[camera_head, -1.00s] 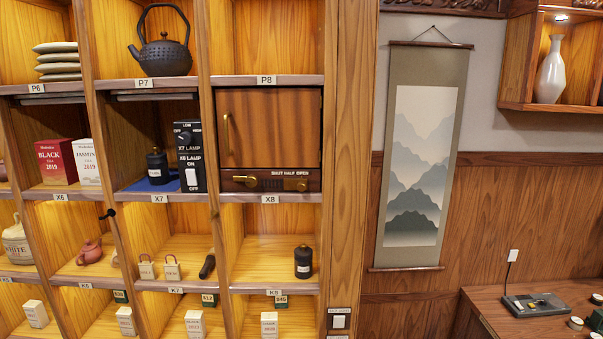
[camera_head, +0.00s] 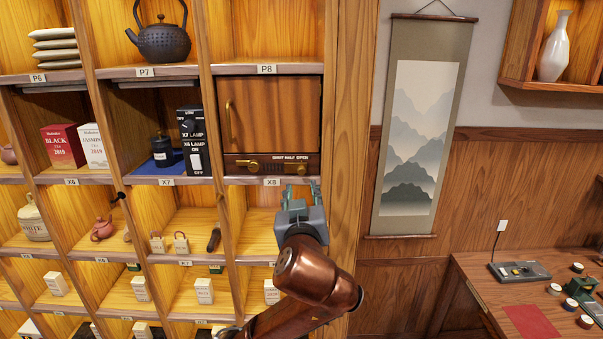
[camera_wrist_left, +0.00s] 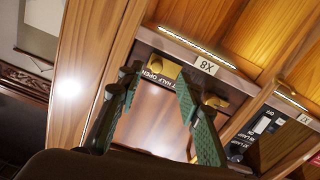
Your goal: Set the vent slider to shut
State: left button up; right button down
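The vent panel (camera_head: 238,159) is a dark strip under the wooden cabinet door at X8. A small brass slider tab (camera_head: 302,169) sits at its right end, beneath the word OPEN of the label SHUT HALF OPEN. In the left wrist view the brass tab (camera_wrist_left: 166,68) shows upside down by the lettering, in the gap between my fingertips. My left gripper (camera_head: 298,190) is just below the panel's right end. In the left wrist view its green fingers (camera_wrist_left: 158,80) are spread, with nothing between them; contact with the tab cannot be told. My right gripper is out of view.
A brass knob (camera_head: 252,166) is at the panel's left. The black lamp switch box (camera_head: 195,145) stands in the bay to the left. The shelf label X8 (camera_head: 271,182) is below the panel. A wooden post (camera_head: 346,110) borders the right side.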

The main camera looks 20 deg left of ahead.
aim_at(301, 173)
pick_arm(q)
jog(key=p+x, duration=0.1)
jog(key=x, duration=0.2)
jog(key=r+p+x, duration=0.1)
jog(key=x, duration=0.2)
jog(key=shift+r+p, duration=0.1)
jog(key=shift+p, duration=0.2)
jog(key=shift+w+a, duration=0.15)
jog(key=shift+w, duration=0.6)
jog(key=shift+c, duration=0.3)
jog(key=c, duration=0.8)
grip_shut()
